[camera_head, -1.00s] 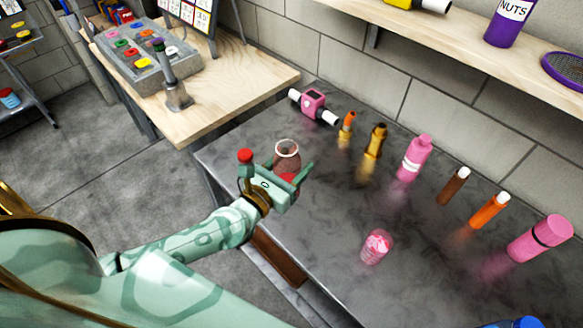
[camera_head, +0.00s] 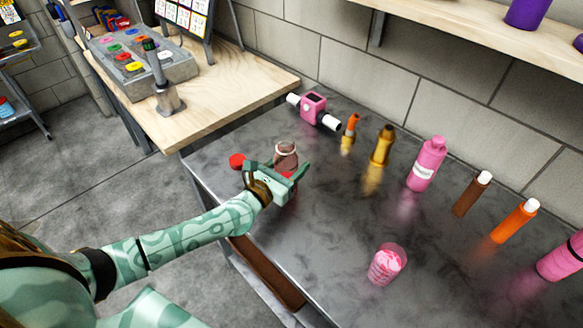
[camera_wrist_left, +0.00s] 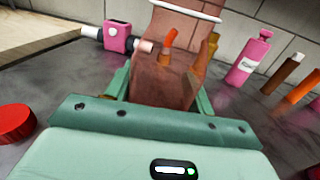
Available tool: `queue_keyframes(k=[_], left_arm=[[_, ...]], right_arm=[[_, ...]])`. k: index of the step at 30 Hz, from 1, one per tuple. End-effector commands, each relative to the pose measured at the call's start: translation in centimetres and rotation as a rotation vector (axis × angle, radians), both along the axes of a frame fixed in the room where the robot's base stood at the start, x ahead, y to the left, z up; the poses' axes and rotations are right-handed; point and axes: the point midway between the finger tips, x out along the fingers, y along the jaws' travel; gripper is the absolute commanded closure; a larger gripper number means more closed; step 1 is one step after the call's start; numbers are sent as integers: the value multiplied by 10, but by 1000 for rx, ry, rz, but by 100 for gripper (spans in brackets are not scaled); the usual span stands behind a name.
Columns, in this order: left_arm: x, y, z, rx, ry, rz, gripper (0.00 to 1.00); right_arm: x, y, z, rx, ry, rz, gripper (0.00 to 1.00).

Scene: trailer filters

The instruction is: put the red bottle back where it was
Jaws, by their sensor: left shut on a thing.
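My left gripper (camera_head: 280,180) is shut on a see-through reddish bottle (camera_head: 286,156) with a pale ring near its top. It is over the left part of the dark grey table (camera_head: 330,215), near the table's left edge. In the left wrist view the bottle (camera_wrist_left: 165,80) stands roughly upright between the fingers (camera_wrist_left: 160,95), and things behind show through it. The bottle's base is hidden by the gripper, so I cannot tell whether it touches the table. My right gripper is not in view.
Along the wall stand a pink device (camera_head: 313,107), an orange-tipped bottle (camera_head: 349,135), a gold bottle (camera_head: 383,147), a pink bottle (camera_head: 426,165), a brown bottle (camera_head: 471,195) and an orange bottle (camera_head: 514,222). A pink glass (camera_head: 387,265) stands nearer. The table between is clear.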

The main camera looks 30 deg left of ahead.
Motion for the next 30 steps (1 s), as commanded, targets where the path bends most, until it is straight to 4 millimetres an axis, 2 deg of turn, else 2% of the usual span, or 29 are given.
queue_keyframes(k=[10,11,13,24,26,30], left_arm=[[0,0,-2,-1,-2,0,78],[0,0,-3,0,-1,0,44],[0,0,-1,0,-1,0,25],[-2,0,3,0,-2,0,25],[-11,2,1,0,1,1,25],[-41,7,1,1,2,-1,25]], right_arm=[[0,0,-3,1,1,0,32],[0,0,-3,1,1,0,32],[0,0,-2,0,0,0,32],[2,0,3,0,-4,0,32],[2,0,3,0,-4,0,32],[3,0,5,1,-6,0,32]])
